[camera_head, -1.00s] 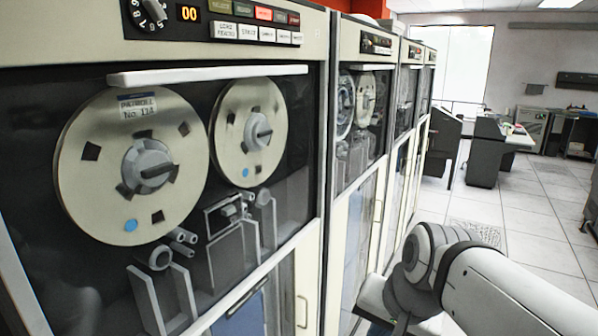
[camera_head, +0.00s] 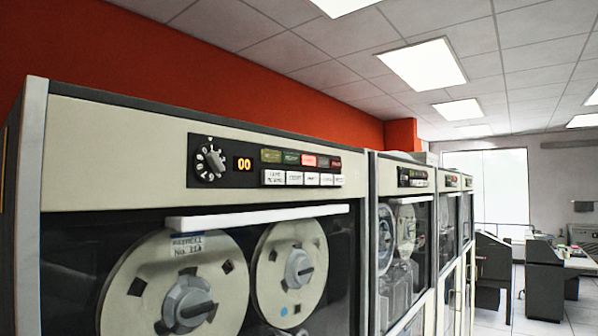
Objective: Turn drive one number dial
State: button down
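The number dial (camera_head: 209,161) is a black round knob with white numerals around it and a grey pointer piece. It sits at the left end of the black control panel on the nearest tape drive (camera_head: 110,150). An orange display (camera_head: 243,164) beside the dial reads "00". To its right are a row of coloured indicator tiles (camera_head: 301,159) and a row of white buttons (camera_head: 301,179). My gripper is not in view now, and nothing touches the dial.
Two tape reels (camera_head: 160,285) sit behind the drive's window, under a white horizontal bar (camera_head: 258,217). More tape drives (camera_head: 405,240) stand in a row to the right. Desks (camera_head: 552,275) and open floor (camera_head: 500,322) lie at the far right.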

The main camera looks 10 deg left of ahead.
aim_at(209, 162)
jog(key=u, duration=1.7)
jog(key=k, duration=0.6)
jog(key=z, duration=0.25)
jog(key=i, duration=0.5)
jog(key=z, duration=0.1)
